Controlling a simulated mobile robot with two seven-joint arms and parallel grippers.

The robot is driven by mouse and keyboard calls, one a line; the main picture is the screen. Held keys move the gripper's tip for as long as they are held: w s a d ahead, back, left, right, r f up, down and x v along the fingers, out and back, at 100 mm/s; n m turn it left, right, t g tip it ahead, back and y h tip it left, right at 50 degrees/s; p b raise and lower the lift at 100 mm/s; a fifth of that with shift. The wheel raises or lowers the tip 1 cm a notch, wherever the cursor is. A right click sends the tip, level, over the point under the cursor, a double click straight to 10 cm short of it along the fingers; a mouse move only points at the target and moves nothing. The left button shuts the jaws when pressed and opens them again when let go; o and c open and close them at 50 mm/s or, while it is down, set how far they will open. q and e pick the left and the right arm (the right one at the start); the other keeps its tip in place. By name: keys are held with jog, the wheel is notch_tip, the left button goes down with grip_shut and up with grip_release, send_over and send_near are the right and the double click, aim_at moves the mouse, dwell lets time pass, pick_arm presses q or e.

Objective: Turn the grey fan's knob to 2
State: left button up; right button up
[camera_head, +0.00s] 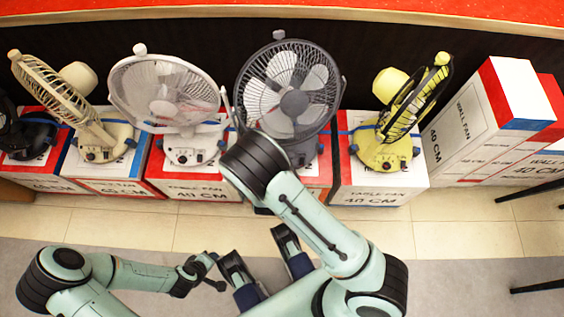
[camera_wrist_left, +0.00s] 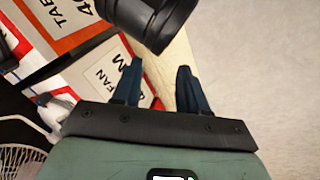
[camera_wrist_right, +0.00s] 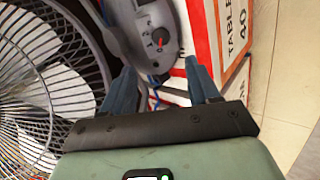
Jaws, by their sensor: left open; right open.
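The grey fan (camera_head: 294,102) stands on a box in the middle of the row, its base partly behind my right arm in the head view. In the right wrist view its grille (camera_wrist_right: 45,85) fills the left side. Its control panel shows at the top, with a round knob (camera_wrist_right: 157,38) bearing a red mark; I cannot read the setting. My right gripper (camera_wrist_right: 163,78) is open and empty, its fingers apart and pointing toward the knob without visible contact. My right arm hides it in the head view. My left gripper (camera_head: 212,270) is open and empty, low over the floor (camera_wrist_left: 155,80).
A white fan (camera_head: 165,92) and a beige fan (camera_head: 85,110) stand to the left, a yellow fan (camera_head: 398,120) to the right, all on boxes. Tall cartons (camera_head: 490,115) stand at the far right.

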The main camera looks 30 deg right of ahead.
jog(key=b+x, duration=0.4)
jog(key=x, duration=0.7)
jog(key=shift+s+f, duration=0.15)
jog(key=shift+w+d+f, duration=0.15)
jog(key=shift+w+f, duration=0.1)
jog(key=shift+f, duration=0.05)
pick_arm(q)
notch_tip(320, 180, down, 7)
jog(key=s+a+g, duration=0.1)
jog(key=s+a, duration=0.1)
jog(key=shift+s+a+y, duration=0.15)
jog(key=shift+a+y, duration=0.05)
jog(key=shift+y, duration=0.1)
pick_arm(e)
jog(key=c, duration=1)
